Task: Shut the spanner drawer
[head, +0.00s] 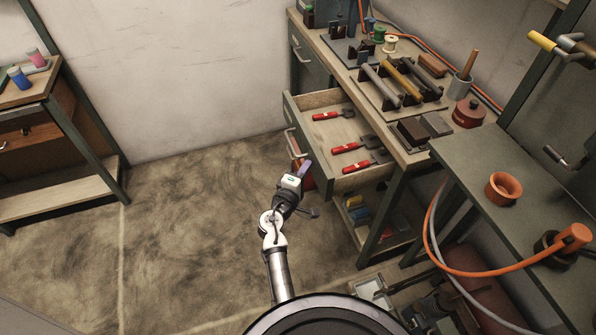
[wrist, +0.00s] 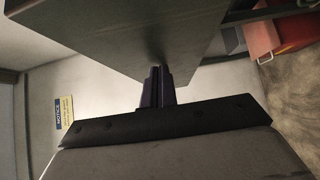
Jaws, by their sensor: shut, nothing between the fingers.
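The spanner drawer (head: 334,128) is pulled out from the workbench on the right in the head view. Several red-handled tools (head: 345,148) lie inside it. In the wrist view the fingers (wrist: 157,84) are shut together and empty. Their tips are at a flat grey-green panel (wrist: 135,35), which looks like the drawer front. I cannot tell whether they touch it. The drawer handle (head: 291,142) shows further back along the front.
The workbench top (head: 355,88) carries pipes, spools and blocks. Below the drawer is an open shelf with coloured items (head: 358,212). A green table (head: 470,165) with an orange hose (head: 480,270) stands at the right. The floor (head: 190,220) at left is clear.

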